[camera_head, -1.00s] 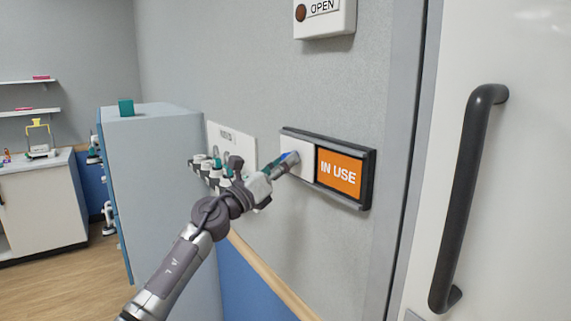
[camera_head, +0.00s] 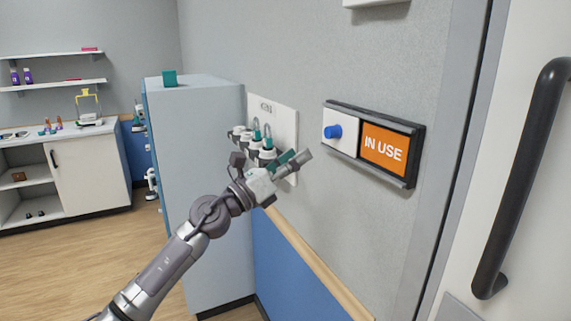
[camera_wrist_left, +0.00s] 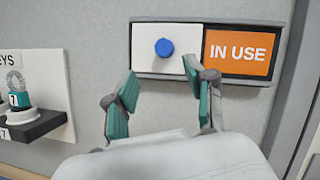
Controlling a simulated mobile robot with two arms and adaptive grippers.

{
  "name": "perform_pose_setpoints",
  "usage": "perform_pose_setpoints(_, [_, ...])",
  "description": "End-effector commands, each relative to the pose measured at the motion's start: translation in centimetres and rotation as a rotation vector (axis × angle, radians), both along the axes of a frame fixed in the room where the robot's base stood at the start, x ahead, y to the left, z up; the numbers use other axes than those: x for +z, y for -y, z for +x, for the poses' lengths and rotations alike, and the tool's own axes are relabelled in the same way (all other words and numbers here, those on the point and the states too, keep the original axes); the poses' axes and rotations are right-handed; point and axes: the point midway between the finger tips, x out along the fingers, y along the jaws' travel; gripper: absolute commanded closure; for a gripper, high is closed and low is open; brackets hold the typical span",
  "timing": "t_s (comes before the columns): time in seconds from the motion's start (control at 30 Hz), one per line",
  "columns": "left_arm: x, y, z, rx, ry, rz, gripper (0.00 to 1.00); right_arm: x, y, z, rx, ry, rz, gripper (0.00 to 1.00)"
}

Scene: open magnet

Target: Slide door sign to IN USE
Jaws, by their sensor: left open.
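The door sign (camera_head: 410,179) is a dark-framed wall sign left of the door. Its orange IN USE panel (camera_head: 384,149) shows on the right. A white slider panel (camera_head: 345,142) with a blue knob (camera_head: 332,131) covers the left part. In the left wrist view the knob (camera_wrist_left: 164,47) and the IN USE panel (camera_wrist_left: 238,52) are also clear. My left gripper (camera_head: 299,158) is open and empty, below and left of the knob and apart from it. Its two teal-padded fingers (camera_wrist_left: 168,88) show below the sign in the left wrist view. My right gripper is not in view.
The door handle (camera_head: 520,180) is at the right.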

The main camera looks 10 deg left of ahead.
Motion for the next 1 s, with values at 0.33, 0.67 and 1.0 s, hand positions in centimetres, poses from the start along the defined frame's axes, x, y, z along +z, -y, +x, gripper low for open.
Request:
perform_pose_setpoints(0.33, [-1.0,-1.8,-1.7,0.001,-0.001,-0.001,0.46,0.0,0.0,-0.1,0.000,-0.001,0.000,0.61])
perform_pose_setpoints(0.67, [-2.4,-2.1,-1.1,0.002,-0.046,-0.035,0.46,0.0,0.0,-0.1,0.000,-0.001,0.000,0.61])
perform_pose_setpoints(1.0, [-23.2,-7.9,2.9,0.098,-0.632,-0.529,0.46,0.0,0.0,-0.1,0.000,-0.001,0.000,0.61])
